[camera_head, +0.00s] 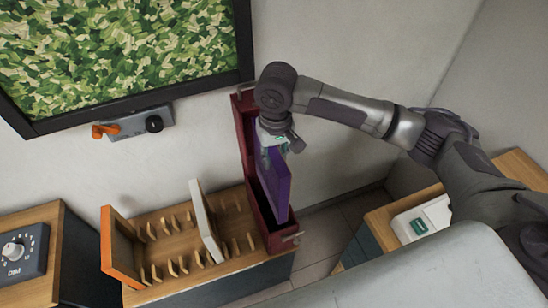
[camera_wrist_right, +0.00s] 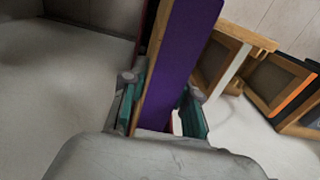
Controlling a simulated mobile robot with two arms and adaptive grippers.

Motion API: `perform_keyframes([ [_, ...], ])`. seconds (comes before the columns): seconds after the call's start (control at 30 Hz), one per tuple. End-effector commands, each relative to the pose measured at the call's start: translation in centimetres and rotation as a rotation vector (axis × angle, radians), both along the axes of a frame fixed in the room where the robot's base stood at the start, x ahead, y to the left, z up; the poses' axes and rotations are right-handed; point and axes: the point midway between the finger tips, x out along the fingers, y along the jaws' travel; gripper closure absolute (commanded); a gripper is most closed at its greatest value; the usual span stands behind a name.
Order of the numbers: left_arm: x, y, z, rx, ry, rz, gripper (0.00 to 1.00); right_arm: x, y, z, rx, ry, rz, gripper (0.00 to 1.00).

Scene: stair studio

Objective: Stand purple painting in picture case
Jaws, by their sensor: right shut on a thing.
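The purple painting (camera_head: 272,178) is a flat upright panel. It stands at the mouth of the dark red picture case (camera_head: 246,150), with its lower part inside or just over the case; the exact depth is hidden. My right gripper (camera_head: 275,148) is at the painting's upper part, shut on it. In the right wrist view the purple painting (camera_wrist_right: 188,65) runs away between the two green-padded fingers (camera_wrist_right: 162,108). The picture case has an open lid standing against the wall and a metal latch at its front. My left gripper is in neither view.
A wooden rack (camera_head: 165,245) with pegs stands left of the case, holding an orange-framed panel (camera_head: 119,248) and a white-framed panel (camera_head: 206,220). A green picture (camera_head: 120,50) hangs on the wall above. A dial box (camera_head: 22,252) is at the left; a white device (camera_head: 422,220) is on the right table.

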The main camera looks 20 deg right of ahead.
Motion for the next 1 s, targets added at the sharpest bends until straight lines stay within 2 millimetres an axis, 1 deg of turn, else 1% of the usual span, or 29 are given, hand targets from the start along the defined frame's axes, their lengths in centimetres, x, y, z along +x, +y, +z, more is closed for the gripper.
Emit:
perform_keyframes([
  [0.03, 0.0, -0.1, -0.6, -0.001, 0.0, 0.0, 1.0, 0.0, 0.0, -0.5, 0.0, -0.001, 0.0, 1.0],
  [0.17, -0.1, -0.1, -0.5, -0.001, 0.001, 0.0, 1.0, 0.0, 0.0, -1.2, 0.0, 0.001, -0.001, 1.0],
  [1.0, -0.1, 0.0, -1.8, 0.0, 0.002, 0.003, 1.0, 0.0, 0.0, -7.2, 0.0, 0.001, -0.002, 1.0],
])
